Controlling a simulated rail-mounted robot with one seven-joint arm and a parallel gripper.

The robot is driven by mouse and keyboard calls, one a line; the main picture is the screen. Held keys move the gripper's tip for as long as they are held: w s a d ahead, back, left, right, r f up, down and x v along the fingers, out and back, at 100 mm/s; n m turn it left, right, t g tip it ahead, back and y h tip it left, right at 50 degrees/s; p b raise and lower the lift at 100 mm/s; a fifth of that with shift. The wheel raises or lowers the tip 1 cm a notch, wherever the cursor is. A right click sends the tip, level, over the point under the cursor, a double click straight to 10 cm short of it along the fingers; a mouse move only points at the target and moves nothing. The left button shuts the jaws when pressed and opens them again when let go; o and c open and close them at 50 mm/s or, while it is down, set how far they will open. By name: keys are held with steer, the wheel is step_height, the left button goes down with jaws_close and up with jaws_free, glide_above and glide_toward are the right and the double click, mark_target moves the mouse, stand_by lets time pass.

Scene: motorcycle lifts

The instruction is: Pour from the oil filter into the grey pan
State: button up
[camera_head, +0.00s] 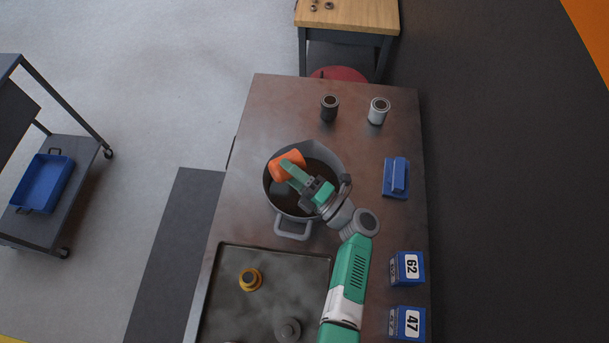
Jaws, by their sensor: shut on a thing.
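My gripper (300,178) is shut on an orange cylinder, the oil filter (287,164), and holds it over the grey pan (291,231). The filter lies tilted well over, near the pan's upper left rim. Its far end and any opening cannot be made out. The grey pan is a round pot with handles on the brown bench. A dark brown content or floor shows inside it. My gripper and wrist cover the pan's right part. No stream from the filter can be seen.
Two cans, one dark (329,108) and one light (378,111), stand beyond the pan. A blue block (396,178) and blue boxes marked 62 (407,268) and 47 (406,323) line the right edge. A tray (231,247) holds a yellow part (250,280) and a grey part (288,330).

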steer(key=shift+w+d+r+m+t+p, duration=0.15)
steer(key=shift+m+t+p, duration=0.3)
steer(key=shift+m, duration=0.45)
steer(key=shift+d+r+m+t+p, duration=0.1)
steer(key=shift+r+m+t+p, duration=0.25)
steer(key=shift+m, duration=0.55)
steer(key=shift+w+d+r+m+t+p, duration=0.1)
steer(key=shift+m+t+p, duration=0.45)
steer(key=shift+m, duration=0.35)
stand_by(1.0)
